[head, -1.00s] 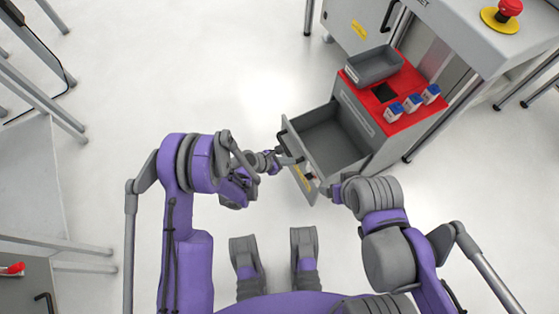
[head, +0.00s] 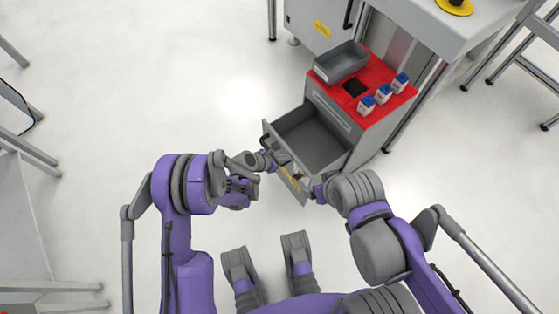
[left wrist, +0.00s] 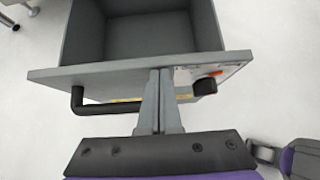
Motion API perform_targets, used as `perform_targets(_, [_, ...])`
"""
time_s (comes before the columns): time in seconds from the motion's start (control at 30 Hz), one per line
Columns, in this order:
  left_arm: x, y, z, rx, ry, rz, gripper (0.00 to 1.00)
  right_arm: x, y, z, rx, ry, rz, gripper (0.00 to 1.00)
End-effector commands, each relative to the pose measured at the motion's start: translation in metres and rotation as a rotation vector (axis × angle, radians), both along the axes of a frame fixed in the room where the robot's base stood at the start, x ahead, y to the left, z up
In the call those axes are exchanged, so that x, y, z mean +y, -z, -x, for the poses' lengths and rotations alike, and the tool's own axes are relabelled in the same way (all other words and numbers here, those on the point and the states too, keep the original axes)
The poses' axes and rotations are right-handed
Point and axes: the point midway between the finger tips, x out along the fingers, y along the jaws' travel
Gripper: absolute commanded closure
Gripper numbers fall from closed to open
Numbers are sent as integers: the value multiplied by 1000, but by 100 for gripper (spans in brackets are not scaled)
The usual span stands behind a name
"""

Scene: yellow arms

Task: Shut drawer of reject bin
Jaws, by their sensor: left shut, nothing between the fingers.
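The reject bin is a grey cabinet with a red top (head: 372,68). Its grey drawer (head: 312,140) is pulled out and empty, with its front panel towards me. The drawer also shows in the left wrist view (left wrist: 150,35), with a dark bar handle (left wrist: 78,100) across its front. My left gripper (head: 275,158) is at the drawer front; in the left wrist view its fingers (left wrist: 160,75) are together and empty, at the panel's top edge, in front of the handle. Whether they touch is unclear. My right gripper (head: 318,190) is near the drawer's right corner, its fingers mostly hidden by the arm.
A grey tray (head: 341,62) and three blue-and-white containers (head: 383,94) stand on the bin's red top. A table (head: 20,230) is at the left. The floor left of the bin is clear.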

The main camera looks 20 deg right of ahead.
Motion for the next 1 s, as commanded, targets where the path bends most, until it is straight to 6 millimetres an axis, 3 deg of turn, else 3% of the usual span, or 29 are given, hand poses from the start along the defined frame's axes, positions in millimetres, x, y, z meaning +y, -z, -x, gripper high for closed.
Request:
perform_targets(0.4, [-115, 2, -40, -1, 4, 3, 100, 0, 30, -4, 9, 0, 0, 21])
perform_targets(0.6, [-158, 1, -56, 0, 2, 3, 100, 0, 39, -5, 11, 0, 0, 21])
perform_targets(0.8, [-183, 1, -66, 0, 1, 2, 100, 0, 43, -6, 12, 0, 0, 21])
perform_targets(1.0, [-192, 0, -69, -2, -1, 3, 100, 0, 44, -6, 12, 0, 0, 21])
